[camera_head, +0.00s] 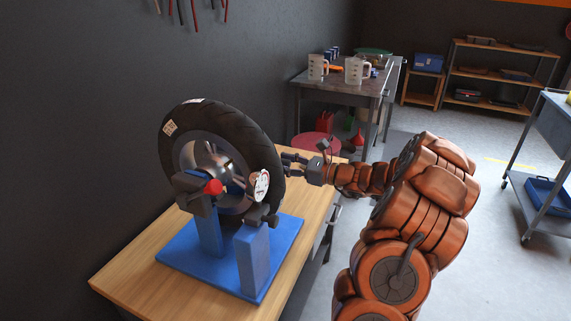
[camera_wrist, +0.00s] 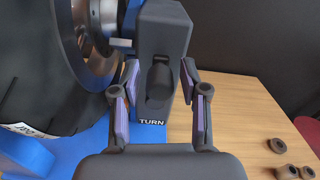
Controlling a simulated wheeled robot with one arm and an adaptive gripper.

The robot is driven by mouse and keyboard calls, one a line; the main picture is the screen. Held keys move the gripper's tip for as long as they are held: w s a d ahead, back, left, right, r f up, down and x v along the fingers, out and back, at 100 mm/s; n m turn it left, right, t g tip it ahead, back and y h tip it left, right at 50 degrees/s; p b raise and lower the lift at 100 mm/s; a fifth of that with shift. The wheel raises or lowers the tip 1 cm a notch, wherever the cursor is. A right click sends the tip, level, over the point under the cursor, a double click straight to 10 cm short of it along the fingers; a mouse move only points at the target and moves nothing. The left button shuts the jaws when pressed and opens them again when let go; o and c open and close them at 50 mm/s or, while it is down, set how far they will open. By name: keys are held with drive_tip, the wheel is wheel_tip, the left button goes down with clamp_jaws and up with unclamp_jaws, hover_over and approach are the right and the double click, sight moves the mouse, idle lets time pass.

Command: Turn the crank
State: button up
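The crank (camera_wrist: 160,80) is a dark grey block with a rounded black handle, above a white "TURN" label (camera_wrist: 152,122) in the wrist view. My gripper (camera_wrist: 159,72) is open, with one purple-padded finger on each side of the handle. I see gaps beside the handle and cannot make out contact. In the head view my gripper (camera_head: 286,160) is just right of the black tyre (camera_head: 265,145), at its far side. There I cannot make out the crank's handle; the wheel appears to hide it. The wheel stands upright on a blue stand (camera_head: 252,262).
The stand rests on a wooden bench (camera_head: 130,278). A red knob (camera_head: 213,187) is on the wheel's near side. Small dark round parts (camera_wrist: 276,145) lie on the bench at the right of the wrist view. A metal table (camera_head: 345,88) with jugs stands behind.

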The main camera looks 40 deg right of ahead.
clamp_jaws()
